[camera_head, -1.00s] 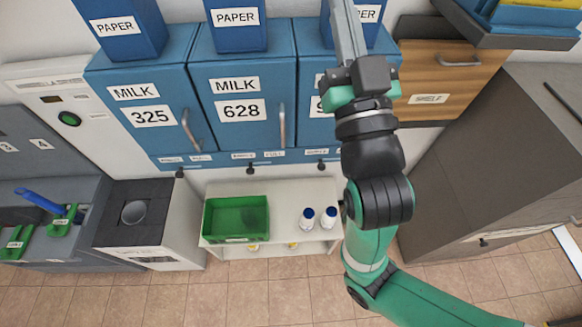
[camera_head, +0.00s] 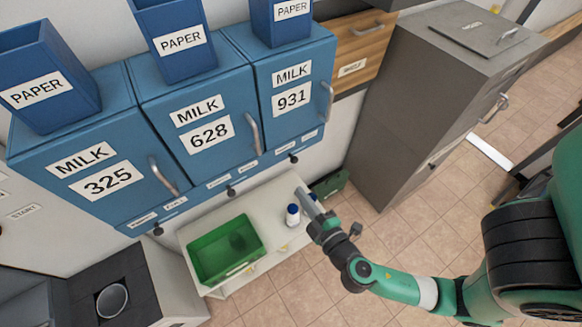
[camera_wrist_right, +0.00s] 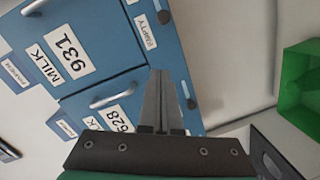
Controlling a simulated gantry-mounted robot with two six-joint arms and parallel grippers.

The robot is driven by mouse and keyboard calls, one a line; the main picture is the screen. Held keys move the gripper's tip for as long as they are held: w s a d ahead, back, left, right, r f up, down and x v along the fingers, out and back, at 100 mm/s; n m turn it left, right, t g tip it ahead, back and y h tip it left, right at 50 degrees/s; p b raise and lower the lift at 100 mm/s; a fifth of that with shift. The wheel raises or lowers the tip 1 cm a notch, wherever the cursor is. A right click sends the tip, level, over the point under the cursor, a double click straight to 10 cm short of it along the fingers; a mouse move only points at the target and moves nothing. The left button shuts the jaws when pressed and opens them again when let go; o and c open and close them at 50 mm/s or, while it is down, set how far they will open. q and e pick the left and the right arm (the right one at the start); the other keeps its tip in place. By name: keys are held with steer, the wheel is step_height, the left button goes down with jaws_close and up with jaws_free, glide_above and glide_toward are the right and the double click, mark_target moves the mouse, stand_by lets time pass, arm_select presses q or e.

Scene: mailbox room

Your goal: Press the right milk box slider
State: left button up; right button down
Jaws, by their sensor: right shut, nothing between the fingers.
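The right milk box (camera_head: 282,88), blue and numbered 931, hangs at the right end of a row of three. Its slider (camera_head: 293,158), a small dark knob, sits on the strip under the door. My right gripper (camera_head: 301,194) is shut and empty, below and apart from that slider, over the white shelf. In the right wrist view my shut fingers (camera_wrist_right: 160,75) point toward the boxes. Box 931 (camera_wrist_right: 85,45) is at upper left there, with a dark knob (camera_wrist_right: 165,17) by its EMPTY label. My left gripper is not in view.
Milk boxes 628 (camera_head: 203,122) and 325 (camera_head: 102,177) stand left of it, with blue paper bins on top. A green bin (camera_head: 227,252) and white bottles with blue caps (camera_head: 292,215) are on the white shelf (camera_head: 272,197). A grey cabinet (camera_head: 420,100) stands at right.

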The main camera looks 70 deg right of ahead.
mark_target(293, 158)
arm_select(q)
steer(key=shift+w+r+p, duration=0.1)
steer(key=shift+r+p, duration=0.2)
arm_select(e)
steer(key=w+d+f, duration=0.1)
steer(key=w+d, duration=0.1)
steer(key=d, duration=0.1)
steer(key=w+d+f, duration=0.1)
steer(key=w+d, duration=0.1)
steer(key=d, duration=0.1)
steer(key=w+d, duration=0.2)
steer(key=d, duration=0.1)
steer(key=shift+w+d+f, duration=0.15)
steer(key=shift+w+f, duration=0.1)
steer(key=shift+f, duration=0.15)
steer(key=shift+s, duration=0.1)
